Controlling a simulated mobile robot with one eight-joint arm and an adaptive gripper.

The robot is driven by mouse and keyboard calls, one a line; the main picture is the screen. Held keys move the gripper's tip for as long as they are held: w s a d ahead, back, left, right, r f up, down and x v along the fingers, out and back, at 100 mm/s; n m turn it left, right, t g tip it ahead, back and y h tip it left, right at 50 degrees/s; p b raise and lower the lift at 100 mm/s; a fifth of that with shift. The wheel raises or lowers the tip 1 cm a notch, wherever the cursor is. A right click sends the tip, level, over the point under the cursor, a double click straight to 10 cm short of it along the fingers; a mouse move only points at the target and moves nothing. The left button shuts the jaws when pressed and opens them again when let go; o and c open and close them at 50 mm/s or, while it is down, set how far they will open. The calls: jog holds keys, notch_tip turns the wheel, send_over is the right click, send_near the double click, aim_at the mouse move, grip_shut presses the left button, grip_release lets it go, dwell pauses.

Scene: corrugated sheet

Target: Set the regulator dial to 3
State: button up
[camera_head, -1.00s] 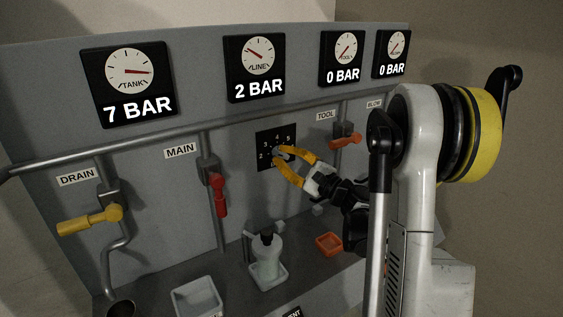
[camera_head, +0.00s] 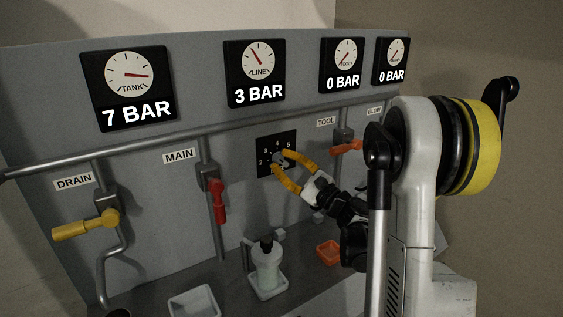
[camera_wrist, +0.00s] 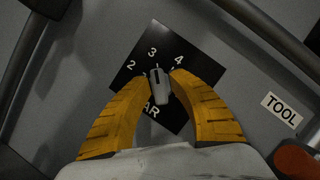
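The regulator dial is a small grey knob (camera_wrist: 158,90) on a black square plate (camera_head: 263,142) with white numbers. In the wrist view its dark pointer mark points up toward the 3. My gripper (camera_head: 278,161) has its two yellow fingers on either side of the knob, with the tips close against it in the wrist view (camera_wrist: 160,80). The LINE gauge (camera_head: 255,72) reads 3 BAR. The lower part of the plate is partly hidden by my fingers.
The TANK gauge (camera_head: 130,85) reads 7 BAR; the other two read 0 BAR. A red MAIN lever (camera_head: 218,200), a yellow DRAIN lever (camera_head: 85,225) and an orange TOOL lever (camera_head: 347,147) are around the dial. A bottle (camera_head: 267,260) stands below.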

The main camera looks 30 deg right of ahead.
jog(key=shift+o, duration=0.6)
jog(key=v, duration=1.2)
jog(key=shift+r, duration=0.1)
